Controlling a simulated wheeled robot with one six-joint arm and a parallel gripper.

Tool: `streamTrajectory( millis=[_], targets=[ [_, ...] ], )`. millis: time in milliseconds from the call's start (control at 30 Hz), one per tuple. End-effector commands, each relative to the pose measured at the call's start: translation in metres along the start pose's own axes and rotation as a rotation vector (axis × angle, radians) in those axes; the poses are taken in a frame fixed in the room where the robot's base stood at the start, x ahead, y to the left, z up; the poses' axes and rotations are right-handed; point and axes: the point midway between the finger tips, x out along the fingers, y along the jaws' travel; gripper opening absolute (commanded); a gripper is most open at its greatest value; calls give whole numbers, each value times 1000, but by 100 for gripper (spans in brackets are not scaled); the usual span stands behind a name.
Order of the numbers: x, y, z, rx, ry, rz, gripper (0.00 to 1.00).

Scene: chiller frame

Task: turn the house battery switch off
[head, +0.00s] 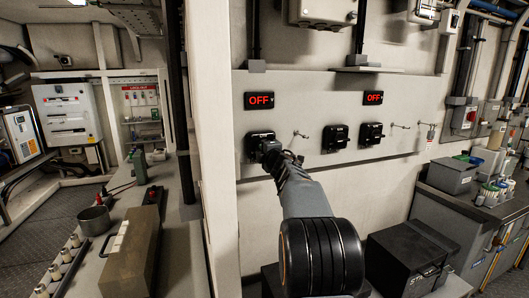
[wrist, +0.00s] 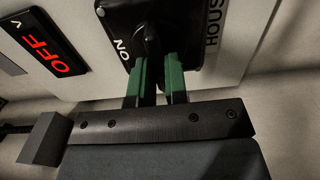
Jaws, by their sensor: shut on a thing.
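The house battery switch (head: 260,138) is the leftmost black switch on the grey wall panel, mostly hidden behind my arm's end. In the wrist view its black plate (wrist: 190,20) has an "ON" mark and a label starting "HOUS" beside it. My gripper (wrist: 158,70) has its two green fingers on either side of the switch's dark handle (wrist: 151,40), shut on it. My gripper also shows at the switch in the head view (head: 270,153). A display (head: 259,101) above the switch reads OFF in red; it also shows in the wrist view (wrist: 39,50).
Two similar black switches, a middle one (head: 335,138) and a right one (head: 371,134), sit further right on the panel (head: 305,88). A second red OFF display (head: 373,97) is above the right one. A white wall edge (head: 209,150) stands close on the left.

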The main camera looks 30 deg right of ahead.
Motion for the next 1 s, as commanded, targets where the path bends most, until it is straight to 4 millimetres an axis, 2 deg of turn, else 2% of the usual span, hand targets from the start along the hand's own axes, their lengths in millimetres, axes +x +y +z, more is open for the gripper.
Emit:
streamTrajectory(
  millis=[300, 333, 600, 867, 1000],
  targets=[
    [0, 1, 0, -6, 1, 1, 0],
    [0, 1, 0, -6, 1, 1, 15],
    [0, 0, 0, -4, 0, 0, 39],
    [-2, 0, 0, -3, 0, 0, 39],
    [-15, 0, 1, -3, -2, 1, 39]
  ],
)
